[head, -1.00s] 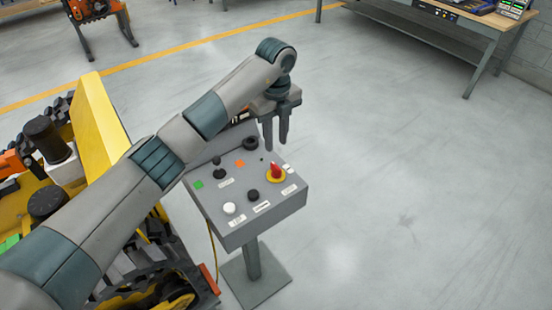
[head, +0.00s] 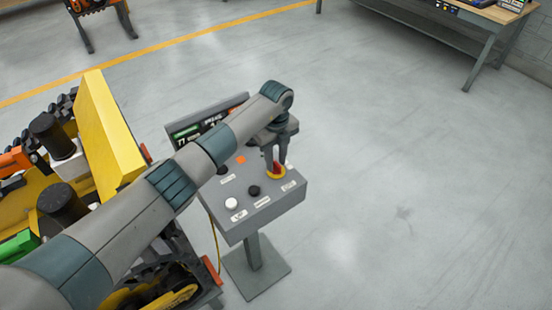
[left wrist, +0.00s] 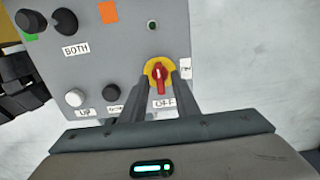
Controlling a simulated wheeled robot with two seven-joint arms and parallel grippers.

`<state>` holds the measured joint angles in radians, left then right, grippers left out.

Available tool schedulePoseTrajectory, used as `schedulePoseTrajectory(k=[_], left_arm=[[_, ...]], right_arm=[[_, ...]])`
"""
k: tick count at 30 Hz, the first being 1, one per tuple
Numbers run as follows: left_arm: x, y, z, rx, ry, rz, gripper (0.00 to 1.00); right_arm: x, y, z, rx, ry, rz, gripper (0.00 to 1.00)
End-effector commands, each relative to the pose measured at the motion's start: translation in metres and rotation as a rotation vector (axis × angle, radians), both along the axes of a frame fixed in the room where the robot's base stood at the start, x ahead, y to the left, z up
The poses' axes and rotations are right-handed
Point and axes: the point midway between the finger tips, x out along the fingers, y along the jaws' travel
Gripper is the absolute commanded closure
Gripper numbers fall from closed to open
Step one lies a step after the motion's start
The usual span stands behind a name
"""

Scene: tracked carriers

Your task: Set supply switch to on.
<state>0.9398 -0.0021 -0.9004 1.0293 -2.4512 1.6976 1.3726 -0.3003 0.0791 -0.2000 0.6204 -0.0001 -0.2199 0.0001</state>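The supply switch is a red handle on a round yellow plate (head: 277,173) at the right of the grey control box's sloped top. In the left wrist view its red handle (left wrist: 160,80) stands upright in the picture, its lower end toward the OFF label (left wrist: 164,104). The ON label (left wrist: 186,68) is at its right. My left gripper (head: 276,165) points down over the switch. In the left wrist view its fingers (left wrist: 159,82) are apart, one on each side of the handle; I see no clear contact. My right gripper is out of view.
The grey control box (head: 270,210) stands on a post with a square foot. It bears a white button (head: 231,203), a black button (head: 254,190) and other knobs. A yellow tracked machine (head: 105,130) is at the left. The floor at the right is clear.

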Motion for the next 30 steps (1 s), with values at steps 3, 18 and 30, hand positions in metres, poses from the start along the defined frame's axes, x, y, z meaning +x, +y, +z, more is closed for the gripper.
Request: schedulePoseTrajectory(k=[3, 18, 30], left_arm=[[0.000, 0.000, 0.000, 0.000, 0.000, 0.000, 0.86], [0.001, 0.000, 0.000, -0.001, -0.001, -0.031, 1.00], [0.001, 0.001, -0.004, 0.002, -0.002, -0.253, 1.00]], right_arm=[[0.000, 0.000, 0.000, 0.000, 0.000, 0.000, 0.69], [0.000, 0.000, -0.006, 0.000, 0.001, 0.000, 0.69], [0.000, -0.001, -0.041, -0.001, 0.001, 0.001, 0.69]])
